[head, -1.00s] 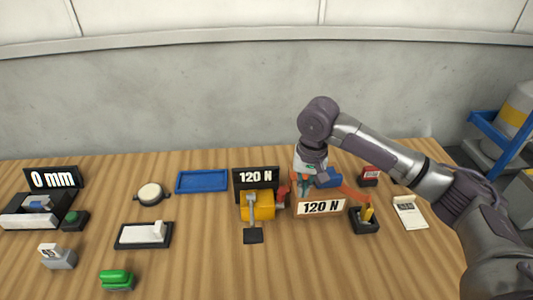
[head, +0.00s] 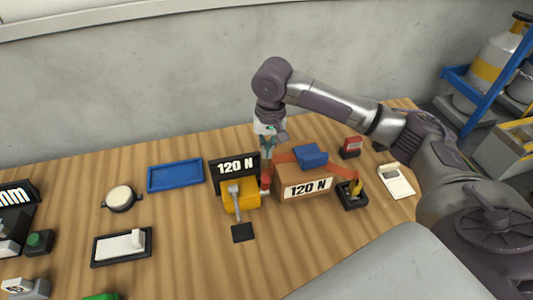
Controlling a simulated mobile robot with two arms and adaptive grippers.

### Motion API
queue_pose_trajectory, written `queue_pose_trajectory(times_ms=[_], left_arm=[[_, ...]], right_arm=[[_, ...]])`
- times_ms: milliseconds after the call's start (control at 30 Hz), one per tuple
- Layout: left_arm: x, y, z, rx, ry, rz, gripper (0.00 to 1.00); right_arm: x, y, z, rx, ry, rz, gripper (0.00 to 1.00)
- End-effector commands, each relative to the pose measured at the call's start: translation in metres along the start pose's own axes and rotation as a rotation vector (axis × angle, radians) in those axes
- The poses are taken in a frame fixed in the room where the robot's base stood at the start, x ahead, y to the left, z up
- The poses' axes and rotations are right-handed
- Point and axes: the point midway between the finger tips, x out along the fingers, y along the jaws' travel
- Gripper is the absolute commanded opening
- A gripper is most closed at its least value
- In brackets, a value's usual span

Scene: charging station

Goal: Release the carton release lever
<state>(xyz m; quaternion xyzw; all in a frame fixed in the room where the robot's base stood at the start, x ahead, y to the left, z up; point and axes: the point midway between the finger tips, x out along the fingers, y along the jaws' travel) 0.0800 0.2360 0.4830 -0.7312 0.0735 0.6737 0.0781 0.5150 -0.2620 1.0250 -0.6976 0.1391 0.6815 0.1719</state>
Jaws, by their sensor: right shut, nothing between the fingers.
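The brown carton (head: 285,192) has a "120 N" label on its front, red-orange strap across its top and a blue block (head: 311,156) on top. To its left stands a yellow tensioner (head: 248,199) with a grey lever arm (head: 235,195) on its front and a black pad (head: 243,232) at the lever's lower end. My right gripper (head: 267,158) points down over the gap between tensioner and carton. It is shut and empty. A red part (head: 265,181) shows just below its fingertips; I cannot tell whether they touch it. My left gripper is out of view.
A black "120 N" display (head: 234,169) stands behind the tensioner. A blue tray (head: 175,176) lies to the left.

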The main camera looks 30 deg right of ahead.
Motion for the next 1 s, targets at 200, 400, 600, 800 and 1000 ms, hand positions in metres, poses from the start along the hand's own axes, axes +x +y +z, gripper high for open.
queue_pose_trajectory(times_ms=[200,400,600,800,1000], left_arm=[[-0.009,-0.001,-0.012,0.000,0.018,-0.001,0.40],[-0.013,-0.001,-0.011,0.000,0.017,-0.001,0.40],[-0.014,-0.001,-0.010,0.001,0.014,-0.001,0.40],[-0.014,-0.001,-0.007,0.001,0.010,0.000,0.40],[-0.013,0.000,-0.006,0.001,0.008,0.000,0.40]], right_arm=[[0.040,0.001,0.001,0.001,-0.003,0.003,0.00],[0.070,0.000,0.001,-0.001,-0.001,0.001,0.00],[0.083,0.000,0.000,-0.001,0.001,0.000,0.00],[0.084,0.000,0.000,-0.001,0.001,0.000,0.00],[0.084,-0.001,-0.001,-0.001,0.005,0.000,0.00]])
